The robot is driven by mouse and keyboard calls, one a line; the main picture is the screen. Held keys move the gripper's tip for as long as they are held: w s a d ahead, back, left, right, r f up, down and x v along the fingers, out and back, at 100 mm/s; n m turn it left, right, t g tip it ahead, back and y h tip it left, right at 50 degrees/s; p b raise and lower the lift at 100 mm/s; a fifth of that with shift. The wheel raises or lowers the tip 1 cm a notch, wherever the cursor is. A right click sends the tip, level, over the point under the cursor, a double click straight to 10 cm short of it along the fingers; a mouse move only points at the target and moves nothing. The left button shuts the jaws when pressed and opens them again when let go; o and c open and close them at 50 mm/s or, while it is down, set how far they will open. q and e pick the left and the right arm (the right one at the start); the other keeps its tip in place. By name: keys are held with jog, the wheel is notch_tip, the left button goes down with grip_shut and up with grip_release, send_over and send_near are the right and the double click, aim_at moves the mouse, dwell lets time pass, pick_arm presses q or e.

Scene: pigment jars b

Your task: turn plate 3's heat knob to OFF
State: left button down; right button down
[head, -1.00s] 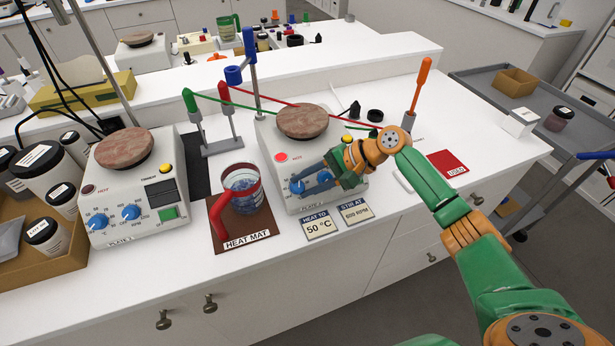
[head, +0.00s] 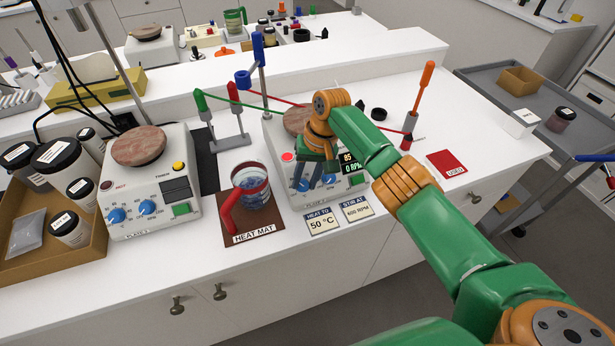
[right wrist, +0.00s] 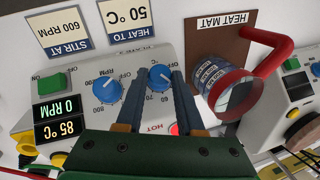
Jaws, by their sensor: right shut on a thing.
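The hotplate under my right arm (head: 283,178) has a round brown top (head: 297,121) and two blue knobs; its plate number is too small to read surely. Its heat knob (right wrist: 160,77) sits near a lit red HOT lamp (right wrist: 174,129), with OFF and temperature marks around it. My right gripper (right wrist: 160,80) is shut on this heat knob, one finger on each side; the gripper also shows in the head view (head: 315,178). The stir knob (right wrist: 107,89) is beside it, free. The display (right wrist: 58,120) reads 85 °C and 0 RPM. My left gripper is not in view.
A glass beaker with a red handle (head: 228,212) stands on the brown heat mat (head: 262,232), close beside the plate. Cards reading 50 °C (head: 322,222) and 600 RPM (head: 357,210) lie in front. Another hotplate (head: 135,215) and a box of jars (head: 90,255) are at left.

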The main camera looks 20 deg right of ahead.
jog(key=n+h, duration=0.1)
jog(key=a+n+h, duration=0.1)
jog(key=n+h, duration=0.1)
jog(key=shift+s+f, duration=0.1)
jog(key=n+h, duration=0.2)
jog(key=n, duration=0.1)
jog(key=shift+s+a+h, duration=0.1)
jog(key=shift+a+h, duration=0.05)
jog(key=shift+h, duration=0.25)
jog(key=n+h, duration=0.1)
jog(key=n+t+h+p, duration=0.1)
jog(key=n, duration=0.1)
jog(key=shift+s+a+f+t+h+p, duration=0.1)
jog(key=shift+s+a+t+h+p, duration=0.05)
jog(key=shift+a+t+h+p, duration=0.2)
jog(key=shift+s+f+n+t+h+p, duration=0.15)
jog(key=shift+n+t+h+p, duration=0.15)
jog(key=shift+n+t+h, duration=0.45)
jog(key=shift+f+n+t+h+p, duration=0.1)
jog(key=shift+n+t+h+p, duration=0.2)
jog(key=shift+n, duration=0.85)
jog(key=shift+a, duration=0.1)
jog(key=c, duration=0.7)
grip_release()
jog(key=shift+o, duration=0.9)
